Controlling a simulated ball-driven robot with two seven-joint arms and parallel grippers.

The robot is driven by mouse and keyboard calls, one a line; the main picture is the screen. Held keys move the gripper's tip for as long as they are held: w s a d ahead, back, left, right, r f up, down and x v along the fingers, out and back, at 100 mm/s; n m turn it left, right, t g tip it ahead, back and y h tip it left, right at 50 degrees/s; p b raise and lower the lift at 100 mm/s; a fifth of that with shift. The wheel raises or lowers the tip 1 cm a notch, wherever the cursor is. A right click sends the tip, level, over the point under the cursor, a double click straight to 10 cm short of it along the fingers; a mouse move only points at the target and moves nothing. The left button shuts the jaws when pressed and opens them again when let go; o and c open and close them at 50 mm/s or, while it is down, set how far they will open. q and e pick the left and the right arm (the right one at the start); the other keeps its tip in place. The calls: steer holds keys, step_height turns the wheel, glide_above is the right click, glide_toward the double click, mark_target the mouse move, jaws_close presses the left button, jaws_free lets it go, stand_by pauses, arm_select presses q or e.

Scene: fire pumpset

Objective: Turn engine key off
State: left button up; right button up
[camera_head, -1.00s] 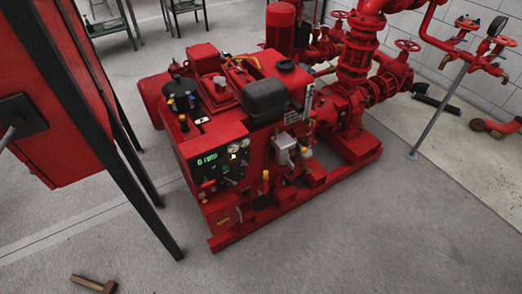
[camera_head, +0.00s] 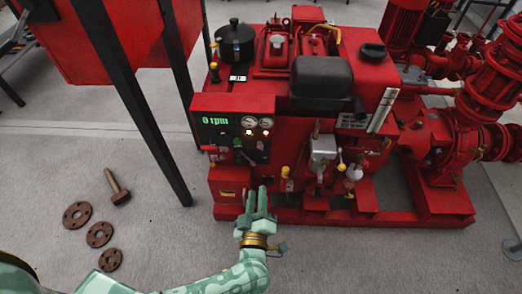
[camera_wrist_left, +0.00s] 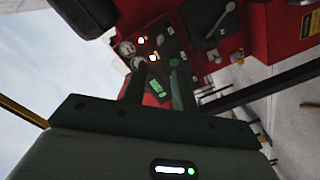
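The engine's control panel (camera_head: 232,138) faces me in the head view, with a green "0 rpm" readout (camera_head: 212,120), two round gauges and lit yellow and red lamps. The panel (camera_wrist_left: 165,65) also shows in the left wrist view, turned on its side. A dark handle (camera_head: 241,151) sits below the gauges. I cannot make out for certain which small part is the engine key. My left gripper (camera_head: 256,190) is open and empty, fingers pointing up, below and in front of the panel in the picture. Its fingers (camera_wrist_left: 158,72) point toward the panel in the wrist view. My right gripper is not in view.
A red cabinet on black legs (camera_head: 172,95) stands left of the engine. A hammer (camera_head: 118,188) and rusty flanges (camera_head: 99,234) lie on the floor at left. Red pump piping (camera_head: 462,130) is at right. The floor before the engine is open.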

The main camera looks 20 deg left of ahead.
arm_select(q)
steer(key=b, duration=0.2)
glide_toward(260, 149)
steer(key=b+x, duration=0.3)
steer(key=x, duration=0.6)
steer(key=shift+w+a, duration=0.1)
steer(key=shift+w, duration=0.25)
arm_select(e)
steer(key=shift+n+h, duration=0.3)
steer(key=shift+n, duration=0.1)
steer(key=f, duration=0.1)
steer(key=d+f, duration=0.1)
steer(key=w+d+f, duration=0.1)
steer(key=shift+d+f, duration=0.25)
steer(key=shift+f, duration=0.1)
arm_select(q)
steer(key=shift+c, duration=0.3)
jaws_close()
